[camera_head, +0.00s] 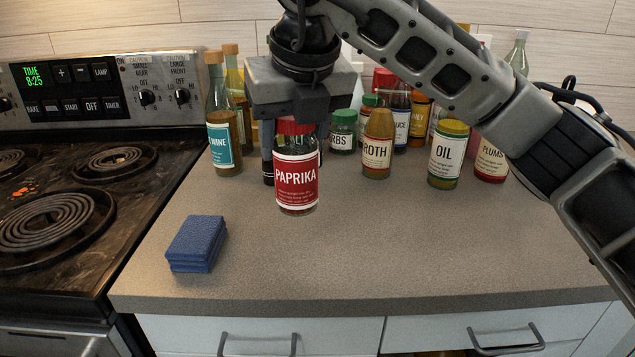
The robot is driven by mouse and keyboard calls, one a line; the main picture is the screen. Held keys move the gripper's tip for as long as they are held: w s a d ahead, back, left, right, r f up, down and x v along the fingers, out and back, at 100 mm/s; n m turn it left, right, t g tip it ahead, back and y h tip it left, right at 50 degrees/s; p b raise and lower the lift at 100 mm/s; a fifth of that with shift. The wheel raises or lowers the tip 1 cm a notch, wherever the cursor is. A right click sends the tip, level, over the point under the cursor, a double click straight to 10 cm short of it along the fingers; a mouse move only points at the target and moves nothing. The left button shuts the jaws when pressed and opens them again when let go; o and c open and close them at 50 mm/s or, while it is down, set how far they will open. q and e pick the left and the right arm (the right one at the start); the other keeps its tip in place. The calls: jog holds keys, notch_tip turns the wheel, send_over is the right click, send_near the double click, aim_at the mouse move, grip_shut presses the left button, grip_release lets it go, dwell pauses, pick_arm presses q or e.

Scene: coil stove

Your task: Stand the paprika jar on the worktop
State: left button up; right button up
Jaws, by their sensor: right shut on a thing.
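The paprika jar (297,180) is upright, with a red label and a red lid, over the front-middle part of the worktop (380,245). My right gripper (290,125) comes down from above and is shut on the jar near its lid. The gripper body hides part of the lid. The jar's base appears at or just above the worktop; I cannot tell whether it touches. My left gripper is not in view.
A blue sponge stack (196,243) lies left of the jar. A wine bottle (223,130), a broth jar (377,145), an oil jar (449,155) and several other containers stand behind. The coil stove (50,215) is at left. The right front worktop is clear.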

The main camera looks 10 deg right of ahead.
jog(key=w+d+f, duration=0.2)
jog(key=d+f, duration=0.1)
jog(key=f, duration=0.5)
jog(key=shift+w+d+f, duration=0.15)
jog(key=shift+d+f, duration=0.15)
jog(key=shift+d, duration=0.05)
jog(key=shift+f, duration=0.1)
jog(key=o, duration=0.7)
jog(key=shift+f, duration=0.1)
jog(key=o, duration=0.4)
jog(key=shift+o, duration=0.2)
